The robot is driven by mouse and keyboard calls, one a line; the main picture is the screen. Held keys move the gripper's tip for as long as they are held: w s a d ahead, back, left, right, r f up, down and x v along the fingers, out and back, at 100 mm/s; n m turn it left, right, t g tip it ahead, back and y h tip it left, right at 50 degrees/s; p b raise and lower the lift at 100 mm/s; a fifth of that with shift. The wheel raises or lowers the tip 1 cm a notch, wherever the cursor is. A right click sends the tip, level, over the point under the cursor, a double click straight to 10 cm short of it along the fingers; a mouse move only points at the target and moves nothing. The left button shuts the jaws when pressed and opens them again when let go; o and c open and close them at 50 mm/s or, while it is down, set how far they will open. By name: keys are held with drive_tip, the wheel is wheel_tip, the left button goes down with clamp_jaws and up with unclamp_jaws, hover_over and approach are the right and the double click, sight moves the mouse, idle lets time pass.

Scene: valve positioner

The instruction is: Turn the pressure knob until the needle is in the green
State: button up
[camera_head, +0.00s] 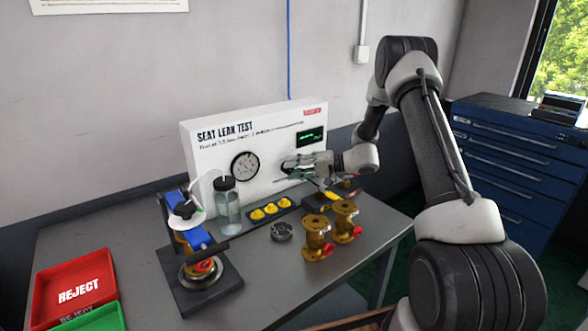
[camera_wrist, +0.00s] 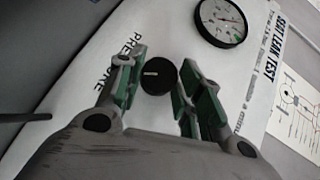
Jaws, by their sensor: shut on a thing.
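The pressure knob (camera_wrist: 158,76) is a round black knob on the white test panel (camera_head: 262,137), by the "PRESSURE" lettering in the wrist view. My gripper (camera_wrist: 160,82) is shut on it, with a green-padded finger on each side. In the head view my gripper (camera_head: 300,165) is against the panel front, right of the gauge, and hides the knob. The round white gauge (camera_head: 244,166) with a black rim is left of my gripper; it also shows at the top of the wrist view (camera_wrist: 222,22). The needle's position against the green is too small to tell.
A clear bottle (camera_head: 228,208), a tray of yellow parts (camera_head: 270,211) and brass valves (camera_head: 317,238) stand on the grey table (camera_head: 140,250) below the panel. A clamp fixture (camera_head: 198,270) stands in front. A red reject bin (camera_head: 75,285) is at left.

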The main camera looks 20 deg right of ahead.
idle(0.4)
drive_tip(key=o, duration=1)
drive_tip(key=shift+y, duration=0.3)
drive_tip(key=shift+o, duration=0.2)
drive_tip(key=shift+d, duration=0.15)
drive_tip(key=v, duration=1.1)
drive_tip(key=shift+s+d+r, duration=0.1)
drive_tip(key=shift+s+d, duration=0.1)
drive_tip(key=shift+d, duration=0.1)
